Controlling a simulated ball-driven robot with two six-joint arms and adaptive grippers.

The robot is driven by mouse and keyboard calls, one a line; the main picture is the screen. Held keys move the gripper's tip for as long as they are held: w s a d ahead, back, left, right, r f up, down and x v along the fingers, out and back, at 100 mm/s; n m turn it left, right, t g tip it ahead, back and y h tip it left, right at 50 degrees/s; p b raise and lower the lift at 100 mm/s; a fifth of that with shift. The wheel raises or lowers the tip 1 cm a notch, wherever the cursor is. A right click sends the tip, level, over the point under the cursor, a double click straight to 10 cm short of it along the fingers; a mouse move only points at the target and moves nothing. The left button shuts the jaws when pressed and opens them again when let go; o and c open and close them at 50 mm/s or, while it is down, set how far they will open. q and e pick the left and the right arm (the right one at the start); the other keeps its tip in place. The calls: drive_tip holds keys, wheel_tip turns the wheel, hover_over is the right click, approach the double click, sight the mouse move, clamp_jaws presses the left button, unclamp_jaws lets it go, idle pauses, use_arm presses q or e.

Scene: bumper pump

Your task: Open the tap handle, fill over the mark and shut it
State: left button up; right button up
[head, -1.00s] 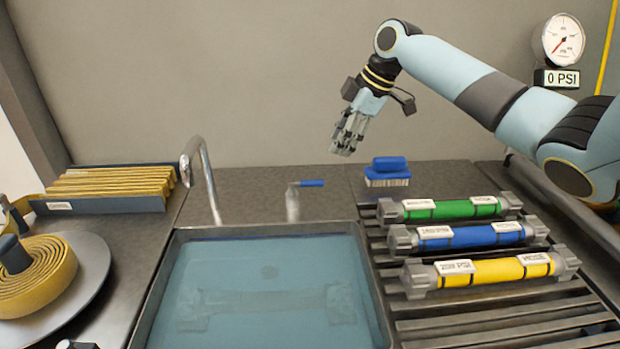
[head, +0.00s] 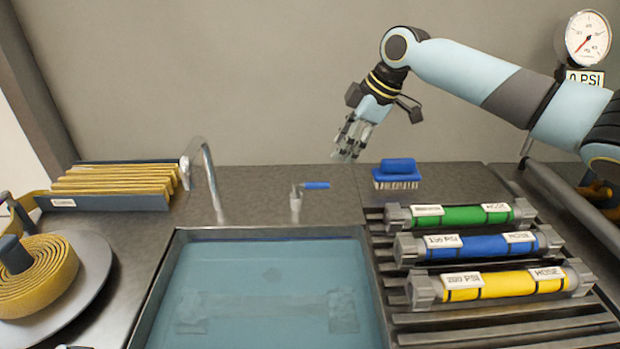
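The tap handle is a blue lever (head: 316,186) on a short grey post (head: 296,203) behind the basin. It points to the right. The curved metal spout (head: 208,180) stands at the basin's back left corner. The basin (head: 150,300) holds bluish water, with a blurred shape under the surface; I cannot make out a fill mark. My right gripper (head: 345,158) hangs above and a little right of the blue lever, apart from it, fingers pointing down. Its fingers are small and close together in the picture, so its opening is unclear. My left gripper is out of view.
A blue brush (head: 397,172) stands right of the lever. Green (head: 462,215), blue (head: 480,245) and yellow (head: 505,284) hose cylinders lie on the slatted rack. A gauge (head: 588,38) reads near 0 PSI. A coiled hose (head: 45,275) and folded hose tray (head: 110,203) are at left.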

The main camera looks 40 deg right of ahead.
sight(321, 183)
drive_tip(key=x, duration=0.9)
drive_tip(key=shift+s+a+f, duration=0.2)
drive_tip(key=shift+a+f, duration=0.1)
drive_tip(key=shift+f, duration=0.05)
drive_tip(key=shift+w+a+f, duration=0.1)
drive_tip(key=shift+w+f, duration=0.1)
drive_tip(key=shift+f, duration=0.3)
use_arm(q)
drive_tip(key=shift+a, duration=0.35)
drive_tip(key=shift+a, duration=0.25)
use_arm(e)
clamp_jaws()
